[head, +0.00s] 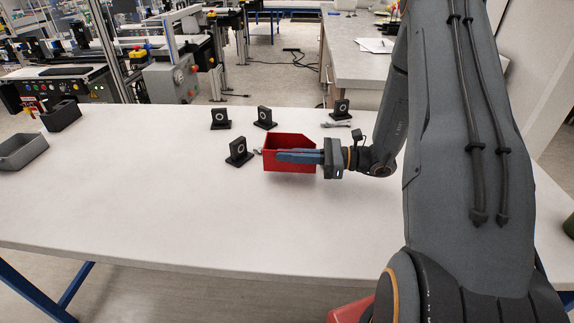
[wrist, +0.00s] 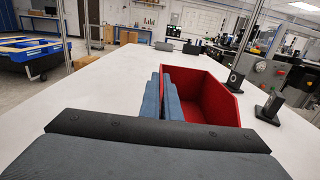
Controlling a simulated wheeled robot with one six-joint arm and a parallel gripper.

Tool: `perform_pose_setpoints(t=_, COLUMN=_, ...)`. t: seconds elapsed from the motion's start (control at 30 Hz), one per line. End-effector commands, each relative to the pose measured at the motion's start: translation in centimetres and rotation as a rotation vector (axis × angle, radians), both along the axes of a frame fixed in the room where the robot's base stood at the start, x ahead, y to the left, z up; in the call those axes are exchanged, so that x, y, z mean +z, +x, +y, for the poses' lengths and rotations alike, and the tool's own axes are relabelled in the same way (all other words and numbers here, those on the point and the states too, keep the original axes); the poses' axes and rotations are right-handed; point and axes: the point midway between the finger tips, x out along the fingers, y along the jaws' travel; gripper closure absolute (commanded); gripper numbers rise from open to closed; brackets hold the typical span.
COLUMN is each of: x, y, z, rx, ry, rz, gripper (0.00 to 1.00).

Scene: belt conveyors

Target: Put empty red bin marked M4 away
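The red bin (head: 289,140) is at the middle of the white table in the head view, and its red inner wall (wrist: 208,88) fills the centre right of the wrist view. The visible part of its inside looks empty. No M4 mark is readable. My gripper (head: 280,156) reaches in from the right with its blue fingers lying along the bin's near wall. In the wrist view the fingers (wrist: 163,95) are close together, one outside and one inside that wall, shut on it. I cannot tell whether the bin touches the table.
Black stands with white rings (head: 238,153) (head: 265,118) (head: 220,119) (head: 341,110) stand around the bin. Small grey parts (head: 336,124) lie behind it. A grey bin (head: 22,150) and a black bin (head: 61,115) are at the far left. The table's (head: 150,210) front and left middle are clear.

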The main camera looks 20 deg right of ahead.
Motion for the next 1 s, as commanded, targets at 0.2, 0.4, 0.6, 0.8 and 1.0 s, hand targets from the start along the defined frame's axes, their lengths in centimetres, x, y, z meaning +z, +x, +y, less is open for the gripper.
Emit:
perform_pose_setpoints(t=0.2, x=-2.7, y=-0.1, z=0.1, rx=0.002, ry=0.002, rz=0.003, gripper=1.0)
perform_pose_setpoints(t=0.4, x=-3.9, y=0.0, z=0.1, rx=0.001, ry=0.001, rz=0.001, gripper=1.0)
perform_pose_setpoints(t=0.6, x=-3.9, y=0.0, z=0.1, rx=0.001, ry=0.0, rz=0.0, gripper=1.0)
perform_pose_setpoints(t=0.8, x=-4.4, y=0.0, z=0.1, rx=0.001, ry=0.0, rz=0.001, gripper=0.95)
perform_pose_setpoints(t=1.0, x=-4.3, y=0.0, z=0.1, rx=0.001, ry=0.0, rz=0.001, gripper=0.78)
